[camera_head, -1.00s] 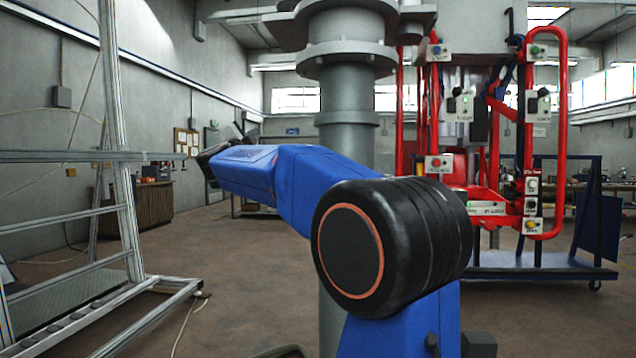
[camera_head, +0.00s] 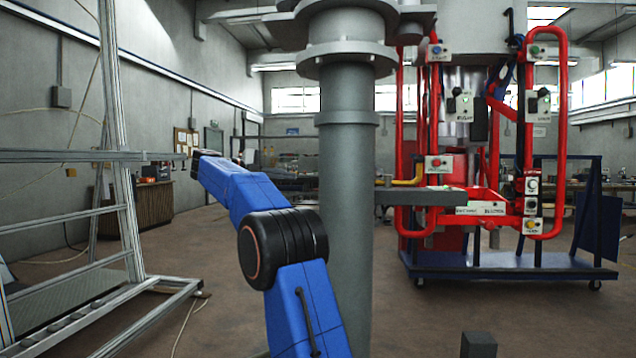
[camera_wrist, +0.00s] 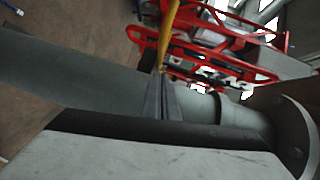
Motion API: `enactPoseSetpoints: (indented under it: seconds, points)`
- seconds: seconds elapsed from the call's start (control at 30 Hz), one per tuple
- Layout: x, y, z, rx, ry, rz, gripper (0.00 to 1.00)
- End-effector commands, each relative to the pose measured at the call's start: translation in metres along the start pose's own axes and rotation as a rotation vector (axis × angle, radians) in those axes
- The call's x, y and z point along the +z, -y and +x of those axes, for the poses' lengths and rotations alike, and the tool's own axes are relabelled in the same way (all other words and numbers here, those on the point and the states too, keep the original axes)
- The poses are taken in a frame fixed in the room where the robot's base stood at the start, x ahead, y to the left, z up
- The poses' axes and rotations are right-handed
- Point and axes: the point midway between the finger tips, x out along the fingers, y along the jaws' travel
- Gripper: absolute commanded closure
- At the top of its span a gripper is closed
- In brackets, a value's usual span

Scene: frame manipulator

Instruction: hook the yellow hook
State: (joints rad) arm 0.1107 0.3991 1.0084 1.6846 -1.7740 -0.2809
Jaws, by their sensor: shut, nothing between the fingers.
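The yellow hook (camera_head: 408,182) shows in the head view as a short bent yellow bar, right of the grey column and just above a grey ledge. In the wrist view a yellow rod (camera_wrist: 170,32), likely the same hook, runs down from the top edge to the tips of my gripper (camera_wrist: 160,75). My gripper's dark grey fingers are together, with nothing held. I cannot tell whether the tips touch the rod or only overlap it in the picture. In the head view my gripper cannot be made out; my blue arm reaches up and left.
A thick grey column (camera_head: 348,220) stands right beside my arm. The grey ledge (camera_head: 435,197) juts out to its right. A red tubular frame with buttons (camera_head: 562,130) stands on a blue wheeled base (camera_head: 515,267). An aluminium frame (camera_head: 115,150) stands at left.

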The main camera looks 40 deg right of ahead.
Motion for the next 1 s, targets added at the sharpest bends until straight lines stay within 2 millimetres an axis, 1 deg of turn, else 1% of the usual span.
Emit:
enactPoseSetpoints:
  seconds: [0.17, 0.27, 0.33, 0.47, 0.8, 0.87, 0.9, 1.0]
  points:
    - [0.0, 0.0, 0.001, -0.001, 0.0, 0.0, 1.0]
    - [-0.001, 0.001, 0.006, -0.001, -0.001, 0.0, 1.0]
    - [-0.001, 0.001, 0.014, -0.002, -0.001, 0.0, 1.0]
    - [-0.001, 0.001, 0.033, -0.002, -0.002, 0.0, 1.0]
    - [-0.001, 0.001, 0.093, -0.002, -0.001, 0.0, 1.0]
    - [-0.001, 0.001, 0.103, -0.002, -0.001, 0.0, 1.0]
    - [0.005, 0.0, 0.107, -0.002, 0.0, -0.001, 1.0]
    - [0.015, 0.0, 0.116, -0.002, 0.0, -0.001, 1.0]
